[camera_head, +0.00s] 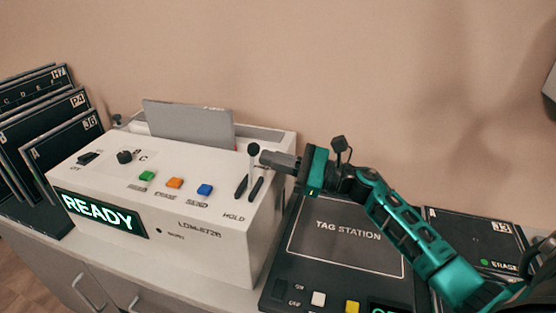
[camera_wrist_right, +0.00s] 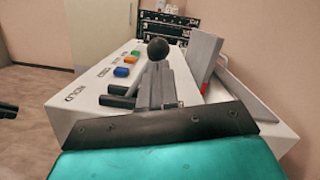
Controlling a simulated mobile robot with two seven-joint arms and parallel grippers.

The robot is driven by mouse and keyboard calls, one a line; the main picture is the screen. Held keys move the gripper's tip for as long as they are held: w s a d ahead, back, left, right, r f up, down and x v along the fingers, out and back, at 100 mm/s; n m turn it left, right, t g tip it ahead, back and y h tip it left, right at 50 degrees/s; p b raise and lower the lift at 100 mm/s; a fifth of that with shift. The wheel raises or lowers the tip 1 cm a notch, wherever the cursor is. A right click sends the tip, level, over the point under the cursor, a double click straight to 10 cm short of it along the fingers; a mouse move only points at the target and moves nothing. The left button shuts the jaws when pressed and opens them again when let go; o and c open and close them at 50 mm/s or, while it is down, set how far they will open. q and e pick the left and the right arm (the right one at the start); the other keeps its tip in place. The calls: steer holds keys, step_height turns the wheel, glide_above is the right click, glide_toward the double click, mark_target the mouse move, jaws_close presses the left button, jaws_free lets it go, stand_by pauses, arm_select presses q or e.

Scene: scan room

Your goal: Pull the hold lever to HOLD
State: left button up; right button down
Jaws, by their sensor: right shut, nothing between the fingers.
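The hold lever (camera_head: 252,160) is a thin rod with a black ball knob, standing on the right end of the white scanner (camera_head: 220,245) near the HOLD label. It stands roughly upright in the head view. My right gripper (camera_head: 266,159) is shut and empty, its tips right beside the lever just below the knob; whether they touch it I cannot tell. In the right wrist view the knob (camera_wrist_right: 158,49) shows just beyond the fingers (camera_wrist_right: 158,85), which hide the rod. My left gripper is not in view.
The scanner has a lit READY display (camera_head: 98,213), green, orange and blue buttons, and a grey plate (camera_head: 188,125) standing at its back. A black TAG STATION (camera_head: 345,235) lies to the right, under my right arm. Dark cassettes (camera_head: 50,140) stand at the left. The wall is close behind.

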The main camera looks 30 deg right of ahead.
arm_select(q)
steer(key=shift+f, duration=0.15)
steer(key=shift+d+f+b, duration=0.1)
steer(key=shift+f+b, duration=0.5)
steer(key=shift+b, duration=0.15)
arm_select(e)
steer(key=shift+s+a+n, duration=0.15)
steer(key=shift+n, duration=0.25)
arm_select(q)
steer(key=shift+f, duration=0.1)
